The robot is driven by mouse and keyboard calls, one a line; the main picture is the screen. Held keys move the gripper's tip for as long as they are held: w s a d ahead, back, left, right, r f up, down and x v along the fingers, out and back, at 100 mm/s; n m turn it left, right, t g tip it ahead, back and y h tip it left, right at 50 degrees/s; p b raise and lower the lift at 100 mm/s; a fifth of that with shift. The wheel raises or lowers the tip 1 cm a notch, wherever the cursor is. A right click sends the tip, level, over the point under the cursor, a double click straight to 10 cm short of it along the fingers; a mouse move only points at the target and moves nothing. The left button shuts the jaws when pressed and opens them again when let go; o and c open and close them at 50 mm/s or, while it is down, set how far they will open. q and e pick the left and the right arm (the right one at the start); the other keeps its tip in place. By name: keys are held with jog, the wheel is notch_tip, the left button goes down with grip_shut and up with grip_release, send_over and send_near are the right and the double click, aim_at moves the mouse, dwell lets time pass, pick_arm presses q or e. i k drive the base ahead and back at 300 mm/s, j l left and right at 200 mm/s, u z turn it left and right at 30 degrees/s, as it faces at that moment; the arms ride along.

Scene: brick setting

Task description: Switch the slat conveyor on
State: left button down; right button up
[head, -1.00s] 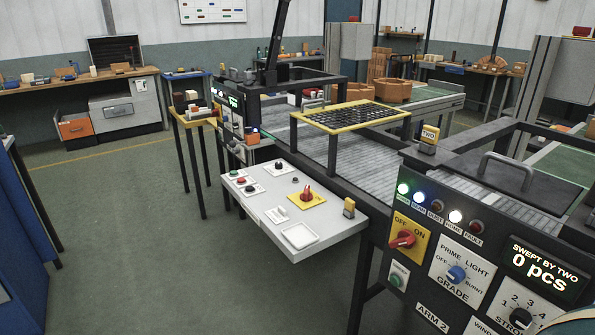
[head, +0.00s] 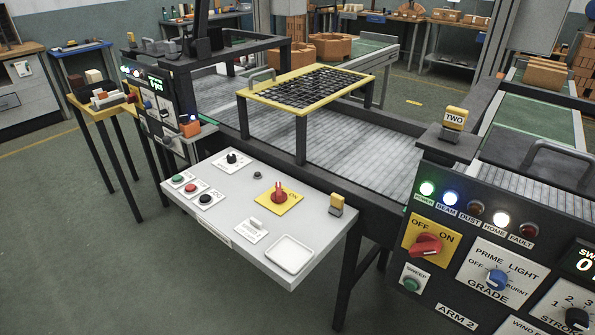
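The slat conveyor (head: 350,162) is a long grey slatted belt running from the upper left to the right. A white control desk (head: 240,190) stands out from its near side. On the desk are a red rotary switch (head: 279,191) on a yellow plate, a green button (head: 177,179), a red button (head: 190,187), a black button (head: 205,199), a black knob (head: 232,158) and a pale lever (head: 256,223). An ON marking shows right of the rotary switch; its exact setting is too small to tell. Neither of my grippers is in view.
A dark panel (head: 455,290) at right has another red switch (head: 426,245) on yellow, and lamps. A yellow-framed grid (head: 310,90) stands over the belt. A small yellow table (head: 98,108) holds blocks at left. The floor (head: 90,265) in front is clear.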

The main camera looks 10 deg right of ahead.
aim_at(279, 196)
jog(key=i+j+z, duration=0.25)
jog(key=j+z, duration=0.15)
jog(key=i+j+z, duration=0.2)
jog(key=j+z, duration=0.25)
